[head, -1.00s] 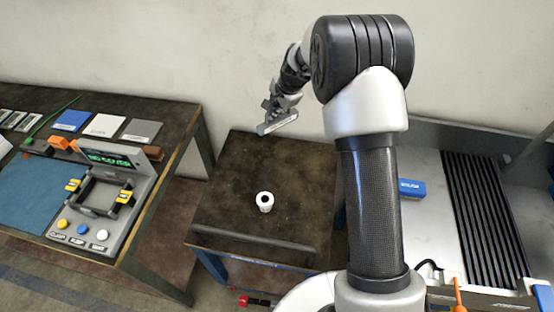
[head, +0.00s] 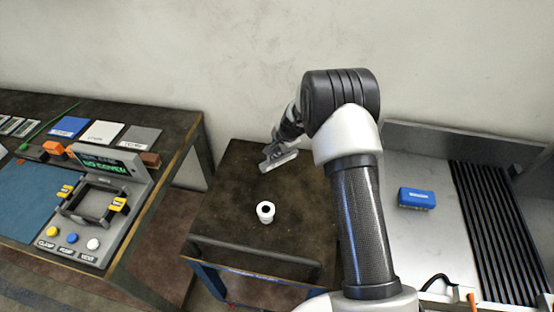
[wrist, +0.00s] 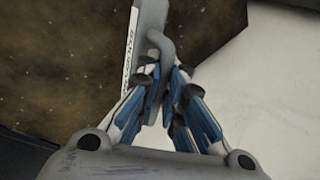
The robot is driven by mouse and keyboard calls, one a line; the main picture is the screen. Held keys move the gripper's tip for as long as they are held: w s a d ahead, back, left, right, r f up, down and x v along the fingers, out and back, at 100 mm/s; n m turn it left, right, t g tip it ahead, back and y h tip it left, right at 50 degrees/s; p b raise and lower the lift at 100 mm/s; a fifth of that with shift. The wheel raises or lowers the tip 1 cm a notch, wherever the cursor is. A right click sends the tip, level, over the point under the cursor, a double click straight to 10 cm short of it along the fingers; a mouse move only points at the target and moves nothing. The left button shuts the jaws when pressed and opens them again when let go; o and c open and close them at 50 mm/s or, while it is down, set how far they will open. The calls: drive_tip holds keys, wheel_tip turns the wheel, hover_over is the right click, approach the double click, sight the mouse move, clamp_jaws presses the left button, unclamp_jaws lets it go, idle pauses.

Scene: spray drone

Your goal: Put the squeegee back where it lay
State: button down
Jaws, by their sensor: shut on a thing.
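The squeegee (head: 279,162) is a grey bar with a pale labelled edge. In the head view it is above the back part of the small dark cart top (head: 225,205). My gripper (head: 273,150) is shut on it. In the wrist view my gripper (wrist: 168,85) has its blue-and-white fingers closed around the grey squeegee (wrist: 150,20), which reaches away over the dark cart top. I cannot tell whether the squeegee touches the cart top.
A white roll (head: 265,211) stands on the cart top in front of the squeegee. A bench with a clamp fixture (head: 95,205) is at left. A metal bench at right holds a blue block (head: 416,198) and a black ribbed area (head: 488,225). The wall is close behind the cart.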

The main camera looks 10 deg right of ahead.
drive_tip(key=shift+f+b, duration=0.55)
drive_tip(key=shift+f, duration=1.25)
drive_tip(key=shift+f, duration=0.2)
drive_tip(key=c, duration=1.7)
unclamp_jaws()
drive_tip(key=shift+r, duration=0.15)
